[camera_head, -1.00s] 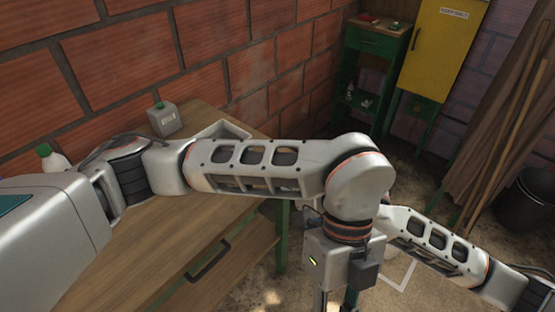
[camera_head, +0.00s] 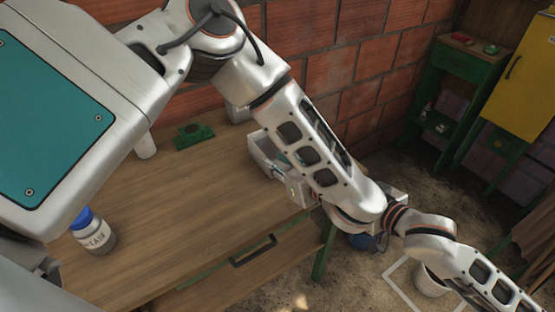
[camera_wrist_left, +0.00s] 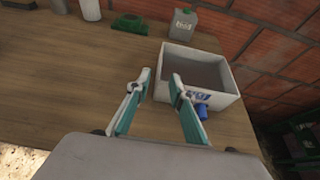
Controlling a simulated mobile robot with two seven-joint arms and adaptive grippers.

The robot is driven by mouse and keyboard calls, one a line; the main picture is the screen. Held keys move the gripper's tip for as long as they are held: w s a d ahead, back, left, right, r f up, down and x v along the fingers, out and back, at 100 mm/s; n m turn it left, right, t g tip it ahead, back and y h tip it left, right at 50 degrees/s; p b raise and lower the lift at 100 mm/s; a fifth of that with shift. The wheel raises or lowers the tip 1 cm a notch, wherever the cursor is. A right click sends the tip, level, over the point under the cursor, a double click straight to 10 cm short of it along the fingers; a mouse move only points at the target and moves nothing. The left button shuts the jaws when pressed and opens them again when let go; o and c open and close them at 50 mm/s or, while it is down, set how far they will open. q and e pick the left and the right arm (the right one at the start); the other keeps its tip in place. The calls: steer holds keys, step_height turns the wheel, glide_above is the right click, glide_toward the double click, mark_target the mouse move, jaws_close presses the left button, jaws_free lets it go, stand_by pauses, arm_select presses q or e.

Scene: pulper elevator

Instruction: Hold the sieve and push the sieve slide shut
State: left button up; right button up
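No sieve or slide can be made out for certain in these views. A pale open-topped box (camera_wrist_left: 235,78) stands on the table, with a blue label and a small blue piece (camera_wrist_left: 203,112) at its front. Part of the box (camera_head: 262,150) shows in the head view beside my left forearm. My left gripper (camera_wrist_left: 161,75) is open, with an empty gap between its fingers. It is above the tabletop, close to the box's near left side; whether it touches the box I cannot tell. My right gripper does not show clearly.
The wooden table (camera_head: 190,205) also holds a grey canister (camera_wrist_left: 183,24), a green object (camera_head: 194,136), a white container (camera_head: 146,146) and a blue-lidded bottle (camera_head: 94,231). A brick wall (camera_head: 345,50) stands behind. A white bucket (camera_head: 432,281) is on the floor at right.

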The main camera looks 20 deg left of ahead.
mark_target(260, 146)
arm_select(q)
steer(key=shift+w+a, duration=0.3)
steer(key=x, duration=0.7)
steer(key=shift+w+a, duration=0.1)
steer(key=shift+a, duration=0.1)
jaws_close()
stand_by(0.6)
